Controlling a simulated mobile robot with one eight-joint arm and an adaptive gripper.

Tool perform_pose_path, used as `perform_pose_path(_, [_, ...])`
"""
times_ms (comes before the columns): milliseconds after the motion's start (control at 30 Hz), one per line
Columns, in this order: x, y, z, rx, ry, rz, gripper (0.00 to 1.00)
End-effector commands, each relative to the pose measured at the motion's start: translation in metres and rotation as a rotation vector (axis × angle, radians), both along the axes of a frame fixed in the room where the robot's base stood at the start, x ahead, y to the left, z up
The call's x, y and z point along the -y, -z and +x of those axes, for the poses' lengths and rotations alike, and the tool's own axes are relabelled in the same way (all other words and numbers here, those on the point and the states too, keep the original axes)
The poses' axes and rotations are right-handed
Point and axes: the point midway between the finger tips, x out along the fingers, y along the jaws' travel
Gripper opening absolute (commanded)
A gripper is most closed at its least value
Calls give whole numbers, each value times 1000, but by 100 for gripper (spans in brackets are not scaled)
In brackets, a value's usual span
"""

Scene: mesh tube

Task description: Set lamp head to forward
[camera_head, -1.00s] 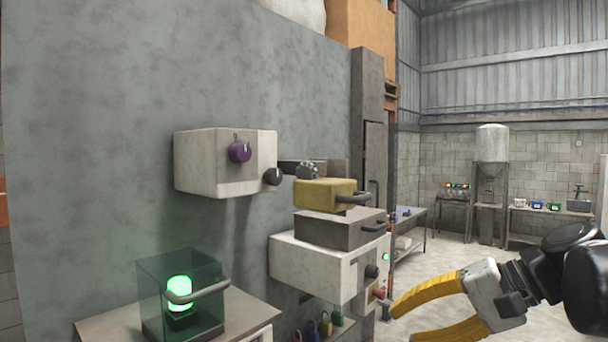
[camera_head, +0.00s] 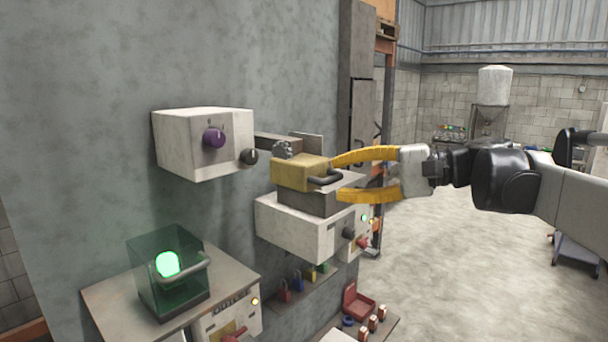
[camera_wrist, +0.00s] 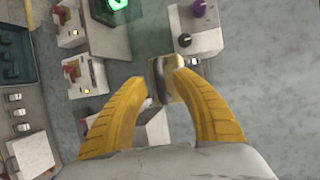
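The likely lamp head is a yellow box (camera_head: 298,172) with a dark bar handle (camera_head: 325,182) on its right face. It sits by a dark bracket at the wall, above a grey box. It also shows in the wrist view (camera_wrist: 172,92), with its handle facing my gripper. My gripper (camera_head: 340,177) is open, with its two curved yellow fingers one above the other at the handle side of the box. In the wrist view my gripper (camera_wrist: 160,80) has the box at its fingertips. I cannot tell whether a finger touches the handle.
A white box with a purple knob (camera_head: 213,138) and a black knob hangs on the wall to the left. A white box (camera_head: 290,227) is below the yellow one. A glass case with a green light (camera_head: 168,264) stands on a cabinet at lower left. The floor at right is mostly open.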

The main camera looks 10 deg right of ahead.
Motion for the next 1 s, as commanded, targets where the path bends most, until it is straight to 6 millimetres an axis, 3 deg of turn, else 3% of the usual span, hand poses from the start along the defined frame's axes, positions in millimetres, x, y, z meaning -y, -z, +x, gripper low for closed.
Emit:
perform_pose_path(133, [-11, 2, 6, 0, -1, 0, 34])
perform_pose_path(433, [-13, 4, 8, -1, 2, 0, 34])
perform_pose_path(467, [-13, 4, 8, -1, 2, -1, 30])
perform_pose_path(567, [-13, 3, 8, -1, 1, -1, 0])
perform_pose_path(1000, [-13, 0, 7, -15, 0, -11, 0])
